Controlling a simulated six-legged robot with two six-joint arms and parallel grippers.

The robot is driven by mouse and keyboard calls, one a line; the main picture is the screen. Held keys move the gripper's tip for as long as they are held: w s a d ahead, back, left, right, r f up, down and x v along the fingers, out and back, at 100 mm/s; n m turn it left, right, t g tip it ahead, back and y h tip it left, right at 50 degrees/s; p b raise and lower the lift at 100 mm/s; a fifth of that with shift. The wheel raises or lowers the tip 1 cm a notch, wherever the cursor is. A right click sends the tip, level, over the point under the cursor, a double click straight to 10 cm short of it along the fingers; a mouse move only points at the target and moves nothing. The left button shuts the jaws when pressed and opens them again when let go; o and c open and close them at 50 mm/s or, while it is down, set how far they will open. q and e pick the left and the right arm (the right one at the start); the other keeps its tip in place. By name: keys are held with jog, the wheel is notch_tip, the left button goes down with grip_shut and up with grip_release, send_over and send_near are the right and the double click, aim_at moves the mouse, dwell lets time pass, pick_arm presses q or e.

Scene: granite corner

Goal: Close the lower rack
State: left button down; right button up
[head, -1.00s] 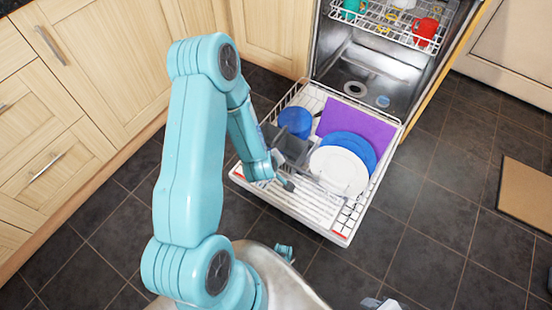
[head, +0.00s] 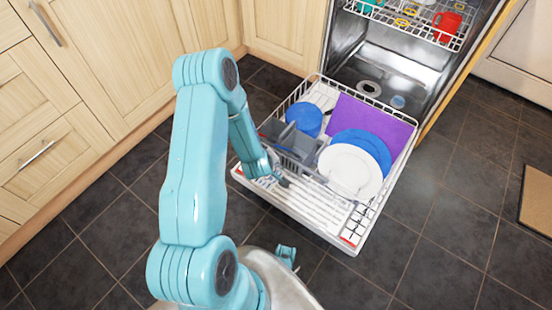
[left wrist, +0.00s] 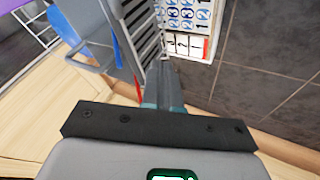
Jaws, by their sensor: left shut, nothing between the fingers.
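The lower rack (head: 385,196) is pulled out of the dishwasher over its lowered door. It holds a purple board (head: 375,122), a blue plate (head: 380,148), a white plate (head: 350,166), a blue bowl (head: 304,118) and a grey cutlery basket (head: 300,143). My left gripper (head: 280,180) is shut and empty at the near-left part of the rack, close to the basket. In the left wrist view the shut fingers (left wrist: 164,82) point toward the slatted grey basket (left wrist: 145,35); I cannot tell whether they touch.
The upper rack (head: 400,22) with cups, including a red one (head: 447,25), is inside the dishwasher above. Wooden cabinets (head: 60,90) stand at the left. A tan mat (head: 536,202) lies at the far right. The dark tiled floor (head: 440,230) right of the rack is clear.

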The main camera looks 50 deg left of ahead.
pick_arm(q)
jog(key=w+a+f+b, duration=0.1)
jog(key=w+f+b, duration=0.1)
jog(key=w+f, duration=0.2)
jog(key=shift+w+a, duration=0.3)
jog(key=shift+w, duration=0.55)
jog(key=shift+w+r, duration=0.1)
